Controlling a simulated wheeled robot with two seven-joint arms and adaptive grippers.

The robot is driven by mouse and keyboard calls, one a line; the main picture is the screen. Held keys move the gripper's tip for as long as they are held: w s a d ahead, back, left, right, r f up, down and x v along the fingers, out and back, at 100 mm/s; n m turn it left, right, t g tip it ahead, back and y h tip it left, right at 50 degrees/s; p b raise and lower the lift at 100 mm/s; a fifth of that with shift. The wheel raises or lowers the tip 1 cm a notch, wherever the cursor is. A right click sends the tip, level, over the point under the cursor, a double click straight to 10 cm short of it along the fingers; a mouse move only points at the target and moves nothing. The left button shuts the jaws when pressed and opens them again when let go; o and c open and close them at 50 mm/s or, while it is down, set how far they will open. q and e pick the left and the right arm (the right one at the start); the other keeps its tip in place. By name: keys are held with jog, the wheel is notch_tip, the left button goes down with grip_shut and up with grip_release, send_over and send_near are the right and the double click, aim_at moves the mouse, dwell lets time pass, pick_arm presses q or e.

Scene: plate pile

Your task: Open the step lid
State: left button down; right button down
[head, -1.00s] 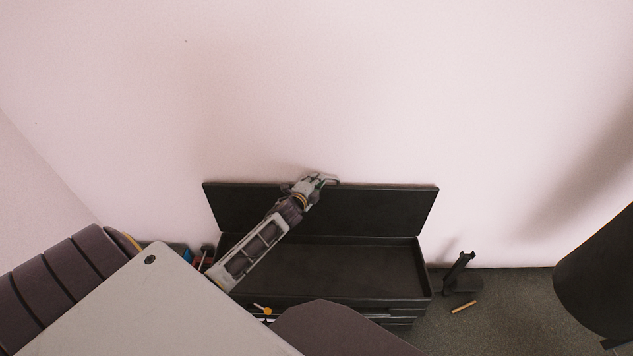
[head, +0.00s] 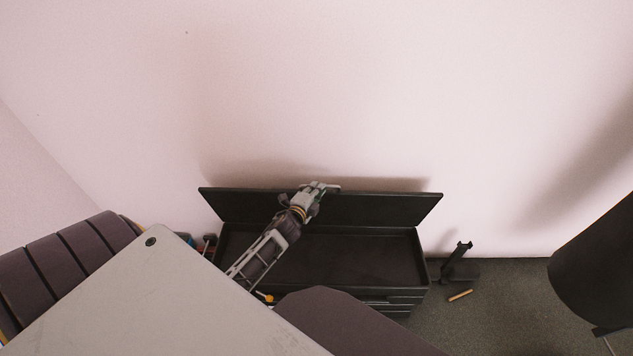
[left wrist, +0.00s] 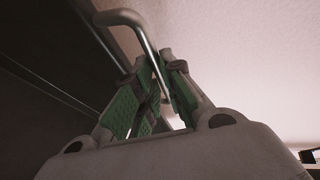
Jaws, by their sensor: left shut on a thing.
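The step lid (head: 375,208) is a long dark panel, raised at the back edge of a black box (head: 350,262). It stands steeply up in front of the wall, and the box's empty inside shows. My left gripper (head: 320,190) is at the lid's upper edge, near its middle. In the left wrist view its green-padded fingers (left wrist: 155,88) are shut on a bent metal bar handle (left wrist: 122,18). The dark lid also fills the left of that view (left wrist: 40,75). My right gripper is not in view.
A pale wall (head: 320,90) stands close behind the lid. A dark stand-like object (head: 458,258) and a small orange-brown stick (head: 460,295) are on the floor to the right. A large dark rounded object (head: 600,270) is at the far right. Carpet between them is clear.

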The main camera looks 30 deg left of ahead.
pick_arm(q)
jog(key=shift+s+d+f, duration=0.45)
jog(key=shift+s+f, duration=0.05)
jog(key=shift+s, duration=0.25)
jog(key=shift+s+d+f, duration=0.4)
jog(key=shift+s+f, duration=0.1)
jog(key=shift+s, duration=0.2)
jog(key=c, duration=1.5)
grip_release()
jog(key=shift+w, duration=0.2)
jog(key=shift+w+a, duration=0.1)
jog(key=shift+r, duration=0.15)
jog(key=shift+r, duration=0.1)
jog(key=shift+v, duration=6)
